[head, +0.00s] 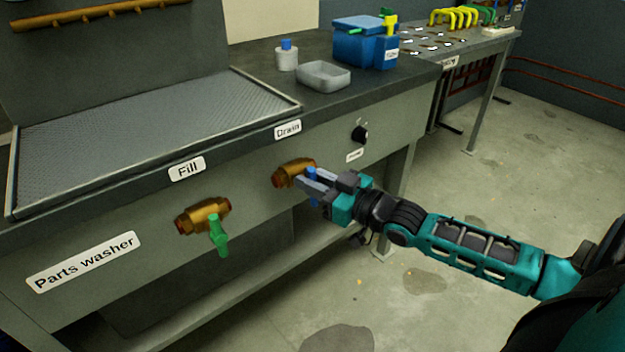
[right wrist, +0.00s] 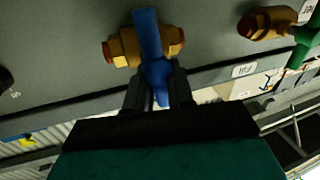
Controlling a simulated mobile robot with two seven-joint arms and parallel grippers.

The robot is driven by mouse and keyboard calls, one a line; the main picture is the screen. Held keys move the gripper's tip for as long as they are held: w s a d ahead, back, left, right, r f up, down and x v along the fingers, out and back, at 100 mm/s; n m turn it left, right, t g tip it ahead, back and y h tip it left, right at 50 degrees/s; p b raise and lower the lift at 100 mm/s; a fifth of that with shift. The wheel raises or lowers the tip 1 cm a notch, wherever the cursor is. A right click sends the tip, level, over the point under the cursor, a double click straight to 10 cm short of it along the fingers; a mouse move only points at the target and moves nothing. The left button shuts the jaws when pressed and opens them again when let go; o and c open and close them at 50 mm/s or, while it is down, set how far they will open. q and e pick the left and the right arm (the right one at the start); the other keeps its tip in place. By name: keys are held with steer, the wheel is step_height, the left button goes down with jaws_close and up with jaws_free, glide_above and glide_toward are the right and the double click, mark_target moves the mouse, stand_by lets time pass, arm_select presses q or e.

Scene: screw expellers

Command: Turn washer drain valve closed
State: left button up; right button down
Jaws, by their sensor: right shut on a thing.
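The brass drain valve (head: 290,172) is on the washer's front panel below the "Drain" label (head: 288,129). Its blue handle (head: 312,173) is partly hidden by my right gripper (head: 308,180). In the right wrist view, the blue handle (right wrist: 149,38) lies across the brass valve body (right wrist: 122,47), roughly at a right angle to it. My right gripper (right wrist: 160,90) is shut on the handle, with one dark finger on each side of it. My left gripper is not in view.
The fill valve (head: 203,214) with a green handle (head: 218,236) is left of the drain valve. A black knob (head: 360,134) is to its right. The floor in front is open.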

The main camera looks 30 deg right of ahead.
steer(key=shift+m+p, duration=0.5)
steer(key=shift+p, duration=0.05)
steer(key=c, duration=1.1)
jaws_free()
arm_select(q)
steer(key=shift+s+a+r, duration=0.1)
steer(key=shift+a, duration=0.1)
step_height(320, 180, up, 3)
steer(key=p, duration=0.3)
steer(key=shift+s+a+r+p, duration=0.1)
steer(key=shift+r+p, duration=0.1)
steer(key=shift+p, duration=0.1)
arm_select(e)
steer(key=v, duration=1.3)
steer(key=shift+f, duration=0.15)
